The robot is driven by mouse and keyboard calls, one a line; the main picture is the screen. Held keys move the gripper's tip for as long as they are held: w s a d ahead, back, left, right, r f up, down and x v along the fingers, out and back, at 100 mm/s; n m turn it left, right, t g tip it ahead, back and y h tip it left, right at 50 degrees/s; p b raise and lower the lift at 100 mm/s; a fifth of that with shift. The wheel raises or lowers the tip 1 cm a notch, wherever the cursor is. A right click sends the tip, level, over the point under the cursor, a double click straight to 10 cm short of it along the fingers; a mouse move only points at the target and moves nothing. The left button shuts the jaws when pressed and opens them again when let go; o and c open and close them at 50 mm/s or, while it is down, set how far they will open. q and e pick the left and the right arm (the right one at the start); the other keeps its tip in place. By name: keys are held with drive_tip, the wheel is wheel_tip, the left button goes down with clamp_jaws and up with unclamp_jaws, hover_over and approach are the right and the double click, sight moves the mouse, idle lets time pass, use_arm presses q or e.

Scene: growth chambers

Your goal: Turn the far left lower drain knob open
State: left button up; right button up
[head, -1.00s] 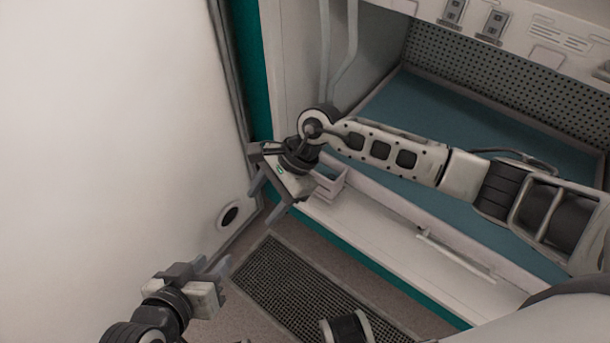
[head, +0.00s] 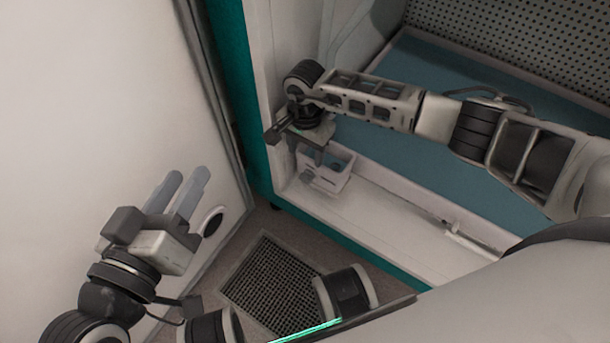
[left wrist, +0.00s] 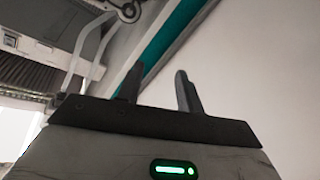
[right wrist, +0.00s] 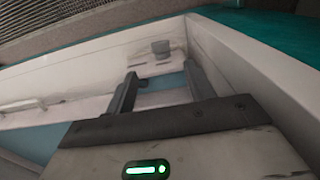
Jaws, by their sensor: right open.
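A small grey knob-like part (right wrist: 160,46) sits on a white panel in the right wrist view, beyond the fingertips and apart from them. I cannot tell whether it is the far left lower drain knob or which way it is turned. My right gripper (head: 296,148) hangs at the left end of the chamber front, above a white bin; its fingers are apart and empty in the right wrist view (right wrist: 160,88). My left gripper (head: 180,188) is at the lower left, beside the white door; its fingers (left wrist: 158,85) are apart with nothing between them.
The white bin (head: 331,181) stands on the chamber's white front ledge (head: 375,213). A white door (head: 90,110) with a dark round port (head: 212,221) fills the left. A floor grate (head: 270,285) lies below. The blue chamber floor (head: 400,160) stretches behind my right arm.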

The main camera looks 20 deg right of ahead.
drive_tip(key=b, duration=0.1)
hover_over(306, 178)
wheel_tip(306, 178, down, 5)
drive_tip(key=shift+a+r, duration=0.15)
drive_tip(key=shift+r, duration=0.05)
wheel_tip(306, 178, down, 5)
drive_tip(key=shift+r+b, duration=0.15)
drive_tip(key=shift+b, duration=1.1)
drive_tip(key=shift+f, duration=0.25)
use_arm(q)
drive_tip(key=r+m+t, duration=0.1)
drive_tip(key=w+r+t+h, duration=0.1)
drive_tip(key=r, duration=0.1)
drive_tip(key=w+r+m+t, duration=0.1)
drive_tip(key=r, duration=0.1)
drive_tip(key=shift+w+a+m+t+h, duration=0.15)
drive_tip(key=shift+a+m+t+h, duration=0.15)
drive_tip(key=shift+h, duration=0.1)
use_arm(e)
drive_tip(key=shift+c, duration=0.3)
drive_tip(key=c, duration=0.9)
use_arm(q)
drive_tip(key=shift+r, duration=0.1)
